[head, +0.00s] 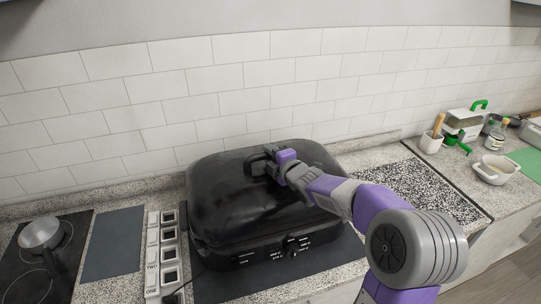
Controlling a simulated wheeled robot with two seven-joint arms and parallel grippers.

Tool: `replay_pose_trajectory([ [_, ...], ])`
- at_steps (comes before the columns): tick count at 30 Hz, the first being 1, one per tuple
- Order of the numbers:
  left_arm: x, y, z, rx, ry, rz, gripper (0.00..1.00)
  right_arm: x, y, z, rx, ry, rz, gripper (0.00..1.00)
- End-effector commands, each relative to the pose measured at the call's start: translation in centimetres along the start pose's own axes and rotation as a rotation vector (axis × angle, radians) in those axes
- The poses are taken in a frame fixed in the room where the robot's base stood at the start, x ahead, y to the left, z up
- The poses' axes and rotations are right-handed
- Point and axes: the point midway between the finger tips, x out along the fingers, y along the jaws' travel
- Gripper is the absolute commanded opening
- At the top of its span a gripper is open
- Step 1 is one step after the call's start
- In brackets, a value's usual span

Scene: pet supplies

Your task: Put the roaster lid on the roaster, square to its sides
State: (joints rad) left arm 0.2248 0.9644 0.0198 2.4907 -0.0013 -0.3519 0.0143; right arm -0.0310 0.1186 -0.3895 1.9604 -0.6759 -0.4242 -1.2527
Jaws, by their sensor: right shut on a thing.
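The black roaster (265,256) stands on a dark mat on the counter, with its control dial facing the front. The domed black lid (225,195) lies over the roaster, and its edges look roughly in line with the roaster's sides. My right gripper (262,163) is at the top of the lid, shut on its handle, which the fingers mostly hide. My right arm comes in from the lower right and covers the right part of the lid and roaster. My left gripper is not in view.
A steel pot (41,234) sits on a dark cooktop at the left. A speckled board (415,188) lies to the right. A utensil pot (431,142) and a white dish (495,169) are farther right.

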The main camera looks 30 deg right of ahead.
Motion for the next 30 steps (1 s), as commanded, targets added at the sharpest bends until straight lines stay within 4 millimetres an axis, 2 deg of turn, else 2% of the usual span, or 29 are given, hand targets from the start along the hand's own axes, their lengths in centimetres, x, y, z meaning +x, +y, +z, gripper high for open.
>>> replay_pose_trajectory([
  [2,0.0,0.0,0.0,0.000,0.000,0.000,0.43,0.0,0.5,0.0,0.000,0.002,0.012,0.00],
  [3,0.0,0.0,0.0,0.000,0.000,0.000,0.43,0.0,0.5,0.0,0.000,0.002,0.012,0.37],
  [8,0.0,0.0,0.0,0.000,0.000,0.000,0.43,0.0,0.3,0.0,0.000,0.001,0.008,0.60],
  [19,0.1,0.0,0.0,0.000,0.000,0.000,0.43,-0.5,-0.2,0.1,0.000,-0.001,-0.004,0.60],
  [30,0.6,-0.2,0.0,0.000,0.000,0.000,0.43,-5.6,0.1,0.0,0.000,0.000,0.005,0.60],
])
